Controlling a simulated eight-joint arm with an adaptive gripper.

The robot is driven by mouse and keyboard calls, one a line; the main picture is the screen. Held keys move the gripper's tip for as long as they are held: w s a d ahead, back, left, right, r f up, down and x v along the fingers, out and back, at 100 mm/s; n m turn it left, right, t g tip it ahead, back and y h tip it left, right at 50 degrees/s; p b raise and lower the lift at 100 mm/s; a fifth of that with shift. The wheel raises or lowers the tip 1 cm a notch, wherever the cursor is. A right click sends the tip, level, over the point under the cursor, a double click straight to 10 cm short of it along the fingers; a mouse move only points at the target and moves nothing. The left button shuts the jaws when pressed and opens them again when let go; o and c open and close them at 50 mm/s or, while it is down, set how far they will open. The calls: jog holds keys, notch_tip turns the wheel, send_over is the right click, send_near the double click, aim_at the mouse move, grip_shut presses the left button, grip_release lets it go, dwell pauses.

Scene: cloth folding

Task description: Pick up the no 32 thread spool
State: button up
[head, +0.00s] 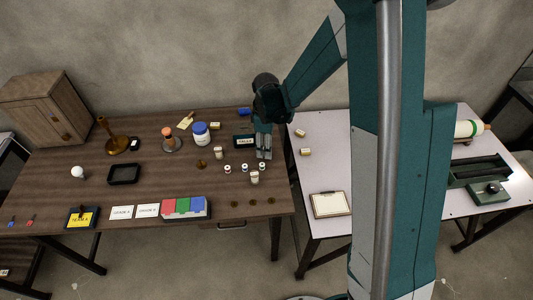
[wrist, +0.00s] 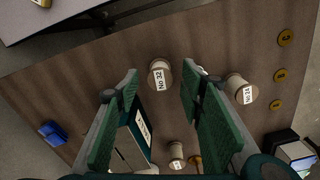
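The no 32 thread spool (wrist: 158,78) is a pale spool with a white label, standing on the brown table in the wrist view. My gripper (wrist: 161,84) is open, with a green-padded finger on each side of the spool in that view. Nothing is held, and I cannot tell how far the fingertips are above it. In the head view my gripper (head: 263,155) points down near the table's right end and seems to hide this spool. The no 31 spool (wrist: 240,90) stands to the right in the wrist view and looks similar.
Another spool (wrist: 177,155) stands near the wrist view's bottom. A dark labelled box (head: 244,141) is close left of my gripper. Several small white-topped items (head: 244,167) stand in front. Flat brown discs (head: 235,204) lie near the front edge. A white table (head: 322,170) adjoins right.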

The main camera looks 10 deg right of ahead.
jog(key=shift+f, duration=1)
jog(key=c, duration=0.9)
